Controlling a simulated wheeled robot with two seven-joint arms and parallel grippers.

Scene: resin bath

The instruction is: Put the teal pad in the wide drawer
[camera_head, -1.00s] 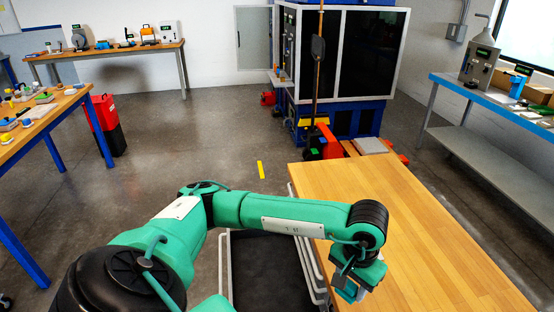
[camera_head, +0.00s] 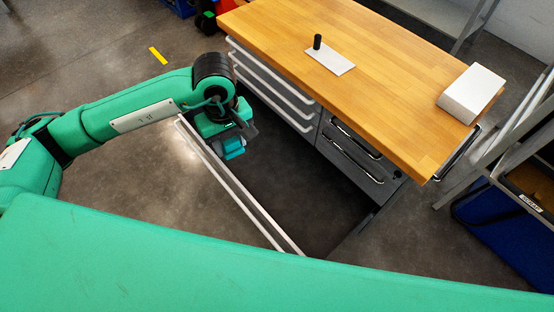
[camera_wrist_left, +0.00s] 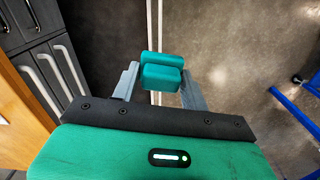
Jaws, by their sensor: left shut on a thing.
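The teal pad (camera_head: 234,152) is in my left gripper (camera_head: 232,143), which is shut on it. In the left wrist view the pad (camera_wrist_left: 162,76) sits between the two grey fingers (camera_wrist_left: 162,88). The wide drawer (camera_head: 238,188) is pulled out from the bench, with a pale rim and a dark inside. My right gripper is not in view.
The wooden bench (camera_head: 380,75) holds a white plate with a black peg (camera_head: 330,60) and a white box (camera_head: 472,94). The drawer's visible inside looks clear. A green part of mine fills the front.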

